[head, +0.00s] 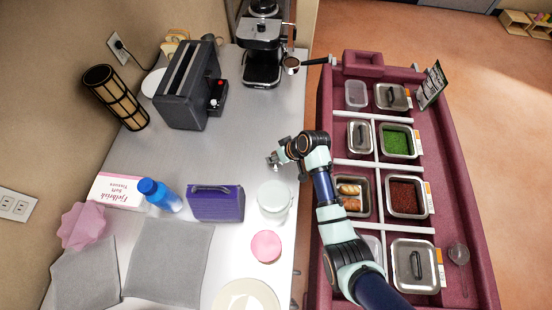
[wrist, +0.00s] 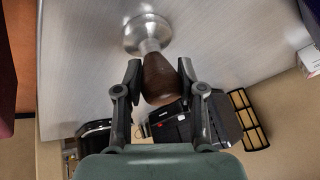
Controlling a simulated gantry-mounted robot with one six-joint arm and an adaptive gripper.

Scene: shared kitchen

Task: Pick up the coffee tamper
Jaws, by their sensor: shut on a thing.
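The coffee tamper (wrist: 157,75) has a dark brown wooden handle and a round silver metal base. In the wrist view, my gripper (wrist: 160,80) has a finger on each side of the wooden handle and is shut on it. The metal base points away from the fingers toward the grey counter. I cannot tell whether the base touches the counter. In the head view, my gripper (head: 276,160) is over the counter's right edge, and the tamper is too small there to make out clearly.
A black toaster (head: 187,85) and an espresso machine (head: 263,50) stand at the back of the counter (head: 240,150). A maroon food cart (head: 452,200) with several pans is right.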

